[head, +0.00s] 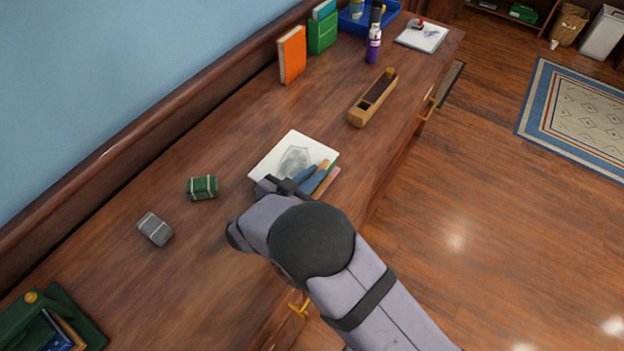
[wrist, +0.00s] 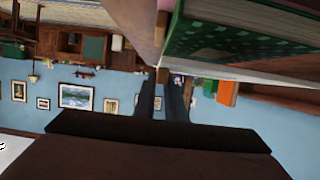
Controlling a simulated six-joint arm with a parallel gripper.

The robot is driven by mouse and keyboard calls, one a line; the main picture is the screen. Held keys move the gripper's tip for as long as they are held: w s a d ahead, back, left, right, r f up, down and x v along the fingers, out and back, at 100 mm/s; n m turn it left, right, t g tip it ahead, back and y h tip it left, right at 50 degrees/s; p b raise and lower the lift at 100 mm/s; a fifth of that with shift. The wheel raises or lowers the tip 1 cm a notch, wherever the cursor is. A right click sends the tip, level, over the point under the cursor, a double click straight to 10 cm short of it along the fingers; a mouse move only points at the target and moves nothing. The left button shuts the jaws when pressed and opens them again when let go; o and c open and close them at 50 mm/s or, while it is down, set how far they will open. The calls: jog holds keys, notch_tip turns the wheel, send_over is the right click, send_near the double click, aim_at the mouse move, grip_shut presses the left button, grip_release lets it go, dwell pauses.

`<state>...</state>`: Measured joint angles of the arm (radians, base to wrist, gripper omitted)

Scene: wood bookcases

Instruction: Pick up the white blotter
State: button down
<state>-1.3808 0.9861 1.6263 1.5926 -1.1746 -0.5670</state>
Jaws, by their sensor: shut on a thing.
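The white blotter (head: 271,163) is a pale, flat rectangle with a grey shape on its face, near the middle of the wooden desk top in the head view. Blue, green, orange and pink strips (head: 326,179) show at its near right corner. My gripper (head: 288,184) is at its near edge, shut on it. My wrist hides part of that edge, and I cannot tell if the blotter is clear of the desk. In the wrist view, the dark fingers (wrist: 166,95) are close together, below a pale edge and a green patterned surface (wrist: 225,38).
A green bundle (head: 202,187) and a grey bundle (head: 155,229) lie to the left. A wooden plane-like block (head: 373,98), an orange book (head: 292,54) and a purple bottle (head: 373,43) stand farther back. The wall runs along the left; bare desk lies between.

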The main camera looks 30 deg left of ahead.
notch_tip(320, 180, up, 7)
jog(key=shift+r+b, duration=0.15)
jog(key=shift+b, duration=0.35)
